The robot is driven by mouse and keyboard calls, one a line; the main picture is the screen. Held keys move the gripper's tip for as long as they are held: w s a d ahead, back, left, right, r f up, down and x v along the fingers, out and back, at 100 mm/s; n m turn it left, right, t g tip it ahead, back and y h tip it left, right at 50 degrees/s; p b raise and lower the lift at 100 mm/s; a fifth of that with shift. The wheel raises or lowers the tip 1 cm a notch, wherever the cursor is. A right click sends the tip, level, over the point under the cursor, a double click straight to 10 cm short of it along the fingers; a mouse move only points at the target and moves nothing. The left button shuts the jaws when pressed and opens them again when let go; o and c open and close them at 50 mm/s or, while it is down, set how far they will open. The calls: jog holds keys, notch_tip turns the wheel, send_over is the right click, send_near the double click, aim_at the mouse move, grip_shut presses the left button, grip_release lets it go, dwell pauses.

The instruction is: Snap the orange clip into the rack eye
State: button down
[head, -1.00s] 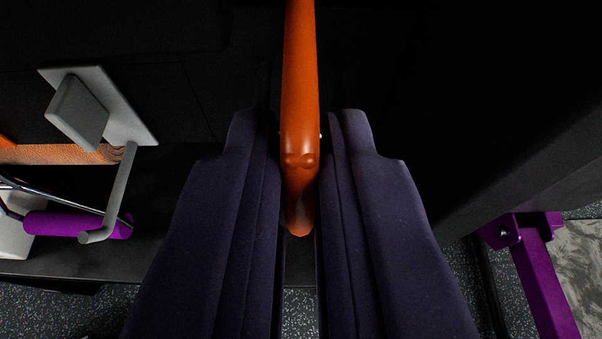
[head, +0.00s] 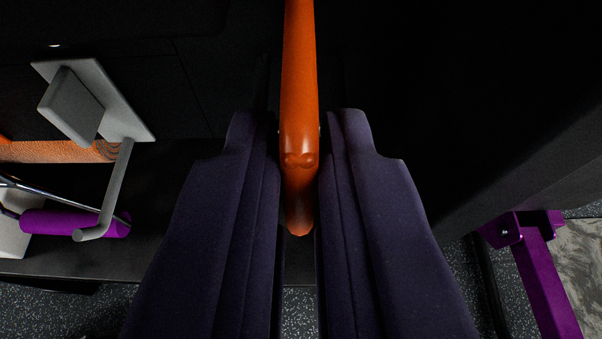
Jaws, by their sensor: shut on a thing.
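The orange clip (head: 300,90) stands edge-on in the middle of the head view, a smooth orange bar running from the top edge down between my fingers. My gripper (head: 300,150) is shut on it, with one dark purple-grey finger on each side. The clip's rounded lower end shows just between the fingers. Its far end runs out of the picture at the top. I cannot make out the rack eye in this view; the area around the clip is very dark.
At left, a grey plate with a bent hook (head: 113,185) stands out from a dark panel. Near it are an orange rolled thing (head: 60,151) and a purple handle (head: 75,223). At lower right is a purple metal post (head: 545,285). Speckled floor (head: 60,310) shows below.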

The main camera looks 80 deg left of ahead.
jog(key=shift+f+b, duration=0.75)
jog(key=shift+f, duration=0.35)
jog(key=shift+s+f, duration=0.1)
jog(key=shift+f, duration=1.05)
jog(key=shift+d+f, duration=0.2)
jog(key=shift+d, duration=0.1)
jog(key=shift+d+f, duration=0.25)
jog(key=shift+d, duration=0.35)
